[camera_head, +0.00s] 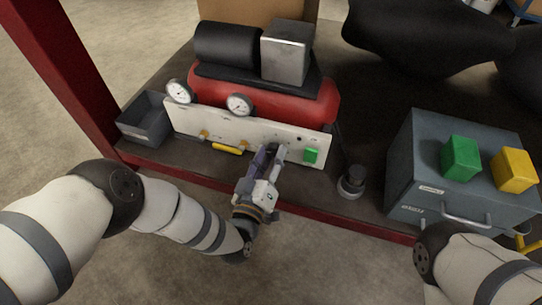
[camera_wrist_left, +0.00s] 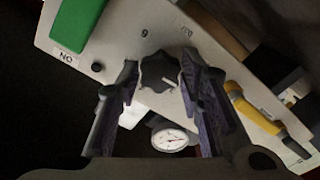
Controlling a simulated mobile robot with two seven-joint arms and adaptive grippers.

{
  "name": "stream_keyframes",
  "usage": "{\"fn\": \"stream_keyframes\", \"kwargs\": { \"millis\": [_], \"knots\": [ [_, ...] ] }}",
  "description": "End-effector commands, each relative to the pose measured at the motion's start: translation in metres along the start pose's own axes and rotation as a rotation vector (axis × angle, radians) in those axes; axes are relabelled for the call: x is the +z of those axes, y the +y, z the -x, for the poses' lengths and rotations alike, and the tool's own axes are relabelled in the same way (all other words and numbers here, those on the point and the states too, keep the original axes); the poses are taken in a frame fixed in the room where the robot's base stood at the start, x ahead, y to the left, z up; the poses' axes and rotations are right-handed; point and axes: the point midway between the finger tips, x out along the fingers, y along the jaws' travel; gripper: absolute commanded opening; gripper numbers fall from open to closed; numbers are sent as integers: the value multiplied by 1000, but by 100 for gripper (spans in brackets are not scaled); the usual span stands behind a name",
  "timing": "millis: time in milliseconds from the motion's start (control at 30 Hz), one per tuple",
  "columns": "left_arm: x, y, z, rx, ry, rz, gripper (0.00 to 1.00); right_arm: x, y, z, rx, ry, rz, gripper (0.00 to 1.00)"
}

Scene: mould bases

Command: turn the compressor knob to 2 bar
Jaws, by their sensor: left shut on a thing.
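The compressor (camera_head: 300,98) is a red tank with a black motor, behind a white panel (camera_head: 225,124). My left gripper (camera_head: 271,152) reaches the panel's right part and hides the knob in the head view. In the left wrist view the dark lobed knob (camera_wrist_left: 160,71), with a light pointer mark, sits between the purple-lined fingers of the left gripper (camera_wrist_left: 165,85), which is shut on it. One round gauge (camera_head: 239,104) stands above the panel and a second gauge (camera_head: 179,91) is to its left. Their readings are too small to tell. My right gripper is out of view.
A green switch (camera_head: 311,155) is right of my gripper, and a yellow handle (camera_head: 227,148) is left of it. A grey bin (camera_head: 146,120) stands at the left. A grey cabinet (camera_head: 420,150) bears a green block (camera_head: 461,158) and a yellow block (camera_head: 513,170).

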Motion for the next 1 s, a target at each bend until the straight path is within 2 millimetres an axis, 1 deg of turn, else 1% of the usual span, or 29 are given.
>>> {"fn": "stream_keyframes", "kwargs": {
  "millis": [200,500,700,1000],
  "knots": [
    [0,0,0,-1,0,186,6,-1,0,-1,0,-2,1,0],
    [0,0,0,-1,-1,378,6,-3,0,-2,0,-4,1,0],
    [0,0,0,0,-1,448,6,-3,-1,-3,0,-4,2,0],
    [0,1,0,0,-1,484,6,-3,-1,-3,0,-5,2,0]
  ]
}}
